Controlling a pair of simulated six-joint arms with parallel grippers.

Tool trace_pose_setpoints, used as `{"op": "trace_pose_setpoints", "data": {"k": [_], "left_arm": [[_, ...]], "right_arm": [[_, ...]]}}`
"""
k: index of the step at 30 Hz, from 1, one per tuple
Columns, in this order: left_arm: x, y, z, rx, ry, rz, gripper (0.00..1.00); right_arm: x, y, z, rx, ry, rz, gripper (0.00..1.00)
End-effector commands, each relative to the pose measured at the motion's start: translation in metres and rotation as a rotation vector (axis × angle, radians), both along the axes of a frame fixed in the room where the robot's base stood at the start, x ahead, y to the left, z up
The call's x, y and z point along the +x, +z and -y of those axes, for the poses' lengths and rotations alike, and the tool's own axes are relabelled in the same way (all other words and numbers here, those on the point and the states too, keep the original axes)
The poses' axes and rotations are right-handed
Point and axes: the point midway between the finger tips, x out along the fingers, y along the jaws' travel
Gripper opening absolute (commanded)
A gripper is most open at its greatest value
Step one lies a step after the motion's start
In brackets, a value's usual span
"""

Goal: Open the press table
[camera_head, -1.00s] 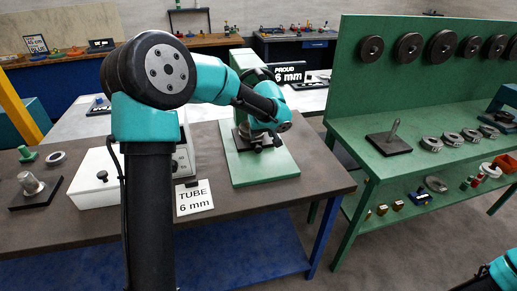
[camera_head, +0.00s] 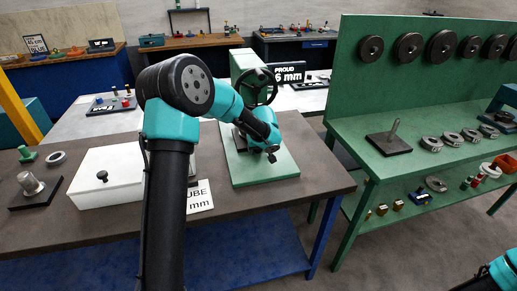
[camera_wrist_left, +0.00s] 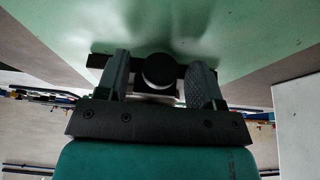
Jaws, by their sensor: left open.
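The press is a green machine (camera_head: 243,62) with a black handwheel (camera_head: 258,86), standing on a light green base plate (camera_head: 265,172) on the brown bench. My left arm reaches across in front of it and hides much of its lower part. My left gripper (camera_head: 271,151) is low over the right part of the base plate. In the left wrist view its open fingers (camera_wrist_left: 160,68) stand on either side of a black round knob (camera_wrist_left: 158,71), with a dark bar behind; contact cannot be told. The press table itself cannot be made out. Only part of my right arm shows at lower right.
A white box with a black knob (camera_head: 102,176) stands left of my arm. A "TUBE 6 mm" card (camera_head: 200,196), partly covered, lies at the bench front. A dark block with a metal cylinder (camera_head: 33,187) is at left. A green rack bench (camera_head: 420,150) stands right.

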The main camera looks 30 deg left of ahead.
Motion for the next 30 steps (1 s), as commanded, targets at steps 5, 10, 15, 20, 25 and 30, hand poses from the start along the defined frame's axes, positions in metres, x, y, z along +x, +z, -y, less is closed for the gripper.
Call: {"op": "trace_pose_setpoints", "data": {"k": [5, 10, 15, 20, 25, 30], "left_arm": [[0.000, 0.000, 0.000, 0.000, 0.000, 0.000, 0.49], [0.000, 0.000, 0.000, 0.000, 0.000, 0.000, 0.33], [0.000, 0.001, 0.000, 0.000, 0.000, 0.000, 0.17], [0.000, 0.001, 0.000, 0.000, 0.000, 0.000, 0.02], [0.000, 0.001, 0.000, 0.000, 0.000, 0.000, 0.00], [0.000, 0.001, 0.010, 0.000, -0.011, 0.000, 0.00]], "right_arm": [[0.000, 0.000, 0.000, 0.000, 0.000, 0.000, 0.51], [0.000, 0.000, 0.000, 0.000, 0.000, 0.000, 0.51], [0.000, 0.000, 0.000, 0.000, 0.000, 0.000, 0.51], [0.000, 0.000, 0.000, 0.000, 0.000, 0.000, 0.51], [0.000, 0.000, 0.000, 0.000, 0.000, 0.000, 0.51], [0.000, 0.000, 0.000, 0.000, 0.000, 0.000, 0.51]]}}
